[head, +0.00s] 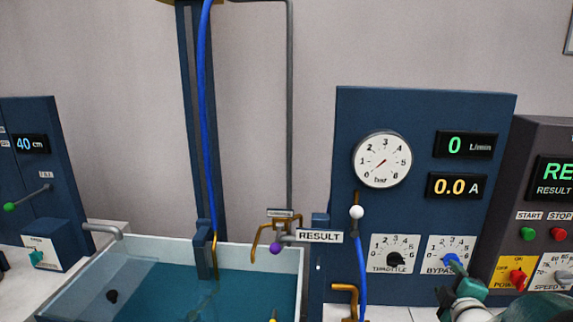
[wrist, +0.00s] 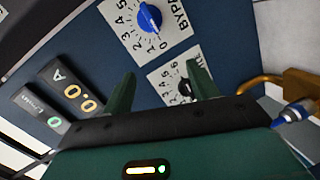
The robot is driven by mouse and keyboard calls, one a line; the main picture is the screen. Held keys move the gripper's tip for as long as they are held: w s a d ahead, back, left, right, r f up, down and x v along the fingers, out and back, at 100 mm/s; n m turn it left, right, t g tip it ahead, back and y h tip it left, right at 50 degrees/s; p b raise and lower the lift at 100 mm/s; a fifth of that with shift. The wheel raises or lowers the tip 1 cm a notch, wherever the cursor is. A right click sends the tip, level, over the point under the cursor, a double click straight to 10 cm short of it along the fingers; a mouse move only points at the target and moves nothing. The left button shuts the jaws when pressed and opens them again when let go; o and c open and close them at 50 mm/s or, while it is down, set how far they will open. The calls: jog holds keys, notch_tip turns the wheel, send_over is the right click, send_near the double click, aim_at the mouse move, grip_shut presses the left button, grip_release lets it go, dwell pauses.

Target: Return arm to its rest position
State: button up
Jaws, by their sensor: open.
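My gripper (wrist: 162,82) is open in the wrist view, with its two green fingers spread and nothing between them. They point at the blue pump panel (wrist: 90,50). The blue bypass knob (wrist: 150,17) lies beyond the fingertips, and the black throttle knob (wrist: 185,87) shows partly behind the right finger. In the head view my gripper (head: 458,272) is at the lower right, just in front of the bypass knob (head: 451,260). Whether a finger touches the knob cannot be told.
A water tank (head: 150,249) stands at the lower left, with a blue hose (head: 207,120) above it. The pump panel (head: 425,110) reads 0 L/min and 0.0 A. A white-tipped lever (head: 356,212) and a brass pipe (head: 346,290) stick out near it. A dark control box (head: 545,135) is at right.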

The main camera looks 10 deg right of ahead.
jog(key=w+a+r+m+g+y, duration=0.1)
jog(key=a+r+m+g, duration=0.25)
jog(key=a, duration=0.55)
jog(key=s+a+m+g+y, duration=0.2)
jog(key=s+a, duration=0.5)
jog(key=a, duration=0.4)
jog(key=s+a+m+g+y, duration=0.3)
jog(key=s+a, duration=0.3)
jog(key=a, duration=0.6)
jog(key=shift+s+a+m, duration=0.25)
jog(key=shift+s+m, duration=0.1)
jog(key=shift+m, duration=0.4)
jog(key=shift+r, duration=0.1)
jog(key=c, duration=0.5)
jog(key=shift+d, duration=0.15)
